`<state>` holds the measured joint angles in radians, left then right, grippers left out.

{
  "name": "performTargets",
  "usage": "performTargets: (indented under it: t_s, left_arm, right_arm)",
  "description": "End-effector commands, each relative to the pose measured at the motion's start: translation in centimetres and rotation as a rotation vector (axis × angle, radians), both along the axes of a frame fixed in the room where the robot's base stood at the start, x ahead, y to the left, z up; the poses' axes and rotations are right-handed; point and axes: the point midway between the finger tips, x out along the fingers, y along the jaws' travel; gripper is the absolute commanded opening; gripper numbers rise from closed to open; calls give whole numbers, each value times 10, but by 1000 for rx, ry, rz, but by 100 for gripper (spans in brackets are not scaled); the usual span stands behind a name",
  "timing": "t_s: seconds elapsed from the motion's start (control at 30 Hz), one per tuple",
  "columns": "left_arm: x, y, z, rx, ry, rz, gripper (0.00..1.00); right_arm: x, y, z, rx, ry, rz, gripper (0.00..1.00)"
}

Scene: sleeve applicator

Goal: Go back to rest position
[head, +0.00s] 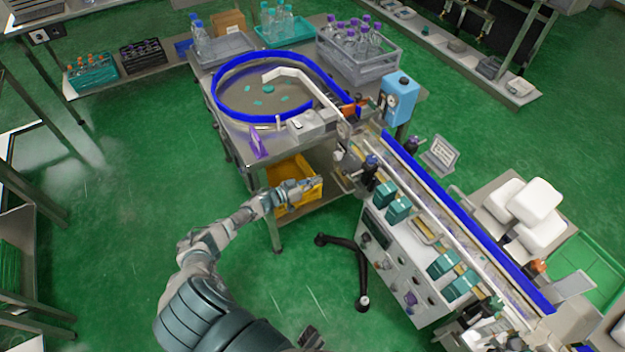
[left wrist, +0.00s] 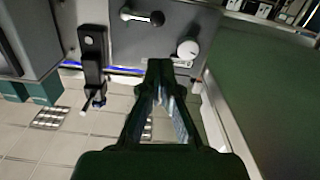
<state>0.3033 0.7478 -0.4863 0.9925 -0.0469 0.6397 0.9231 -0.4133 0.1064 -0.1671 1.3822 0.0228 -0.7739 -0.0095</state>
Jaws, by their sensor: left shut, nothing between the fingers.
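In the head view my left arm reaches up from the bottom, and my left gripper (head: 312,183) is in front of the yellow crate (head: 296,200) under the round table. It is shut and holds nothing. In the left wrist view its two fingers (left wrist: 160,68) meet at the tips, in front of a grey machine panel with a black lever and a white knob (left wrist: 188,48). Whether the fingertips touch anything cannot be told. My right gripper cannot be made out in either view.
The sleeve machine (head: 395,255) with its blue-edged conveyor stands to the right of my left gripper. The round blue-rimmed turntable (head: 265,115) is beyond it. A black machine foot (head: 362,303) is on the floor. Green floor is free left of my arm.

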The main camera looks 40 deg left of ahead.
Motion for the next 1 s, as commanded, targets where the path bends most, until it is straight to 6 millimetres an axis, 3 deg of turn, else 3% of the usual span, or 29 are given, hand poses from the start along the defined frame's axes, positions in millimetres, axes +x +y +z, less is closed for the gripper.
performTargets:
  t_s: [0.4,0.53,0.67,0.77,0.9,1.0]
  left_arm:
    - [-1,7,-4,-8,1,2,0]
    - [-7,-6,-27,9,38,33,0]
    - [-35,-40,-93,70,165,124,0]
    - [-78,-73,-157,152,322,198,0]
    - [-157,-114,-233,270,576,256,0]
    - [-225,-141,-275,347,771,255,0]
  right_arm:
    - [-1,1,1,-12,3,0,40]
    - [-1,1,1,-11,3,-1,40]
    - [-1,3,1,-9,2,0,40]
    - [-1,4,1,-7,3,-1,40]
    - [-1,4,1,-7,3,0,40]
    - [-1,4,1,-8,3,0,40]
